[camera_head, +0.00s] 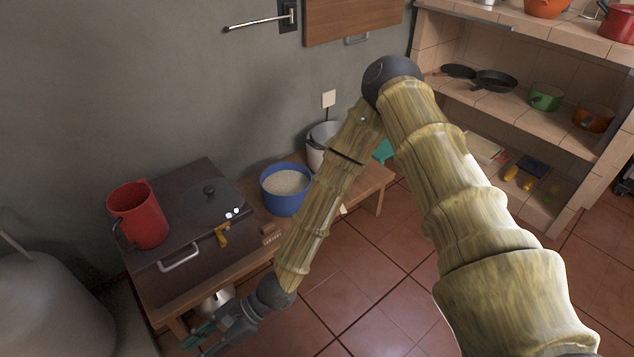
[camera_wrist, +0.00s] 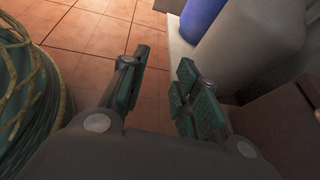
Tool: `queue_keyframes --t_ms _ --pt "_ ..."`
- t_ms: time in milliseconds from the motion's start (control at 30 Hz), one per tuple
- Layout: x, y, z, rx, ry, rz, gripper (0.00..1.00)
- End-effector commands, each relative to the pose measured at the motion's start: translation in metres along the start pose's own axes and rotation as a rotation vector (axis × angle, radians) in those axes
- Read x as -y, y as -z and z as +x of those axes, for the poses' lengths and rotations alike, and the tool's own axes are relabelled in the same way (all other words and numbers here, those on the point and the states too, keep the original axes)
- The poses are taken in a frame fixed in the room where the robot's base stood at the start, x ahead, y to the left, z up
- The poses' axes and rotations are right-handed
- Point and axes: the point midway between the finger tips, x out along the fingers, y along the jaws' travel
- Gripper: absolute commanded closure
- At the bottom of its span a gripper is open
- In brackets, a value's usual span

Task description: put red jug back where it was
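The red jug (camera_head: 140,215) stands upright on the left end of a dark, brown-topped unit against the wall in the head view. Its dark handle faces the front left. My gripper (camera_head: 204,336) is low in front of that unit, below its top and apart from the jug. In the wrist view my gripper (camera_wrist: 168,82) has its two green-padded fingers spread, with only floor tiles between them. The jug does not show in the wrist view.
A round dark lid (camera_head: 208,200) lies right of the jug. A large grey vessel (camera_head: 50,305) is at lower left. Tiled shelves (camera_head: 520,100) with pans stand at right.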

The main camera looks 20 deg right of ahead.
Motion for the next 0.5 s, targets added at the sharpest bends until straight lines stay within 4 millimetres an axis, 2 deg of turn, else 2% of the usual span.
queue_keyframes --t_ms 33,200,300,400,500 --pt "-0.030 0.018 -0.002 -0.058 -0.084 -0.030 0.69" --pt "-0.118 0.084 -0.029 -0.263 -0.346 -0.159 0.69" --pt "-0.158 0.121 -0.055 -0.382 -0.479 -0.249 0.69" --pt "-0.188 0.156 -0.086 -0.498 -0.595 -0.352 0.69" --pt "-0.207 0.187 -0.120 -0.607 -0.691 -0.466 0.69"
